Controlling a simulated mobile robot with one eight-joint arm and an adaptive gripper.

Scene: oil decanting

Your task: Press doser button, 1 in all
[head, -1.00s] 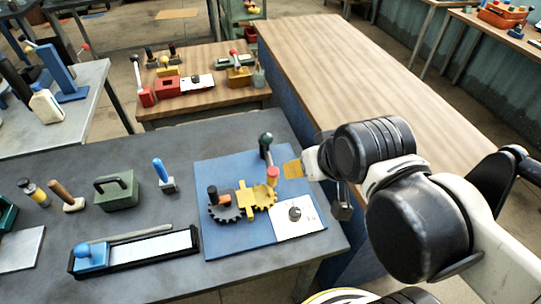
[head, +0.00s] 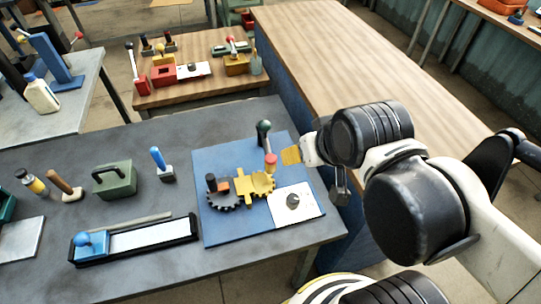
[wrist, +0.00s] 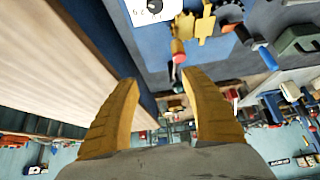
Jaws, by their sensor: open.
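My gripper (head: 291,156) has yellow fingers and is open and empty, level with the right edge of the blue mat in the head view. The wrist view shows its two fingers (wrist: 160,85) spread apart with nothing between them. A red-capped post (head: 271,160) stands on the mat just left of the fingers; in the wrist view (wrist: 178,47) it is beyond them. Beside it is a lever with a dark green knob (head: 263,127). A white plate with a dark round knob (head: 293,201) lies nearer. I cannot tell which part is the doser button.
A black gear (head: 222,201) and a yellow gear piece (head: 245,186) sit on the blue mat (head: 222,232). A green box with a handle (head: 114,182), a blue-handled tool (head: 160,163) and a black tray (head: 134,241) lie left. A long wooden table (head: 310,50) extends behind the arm.

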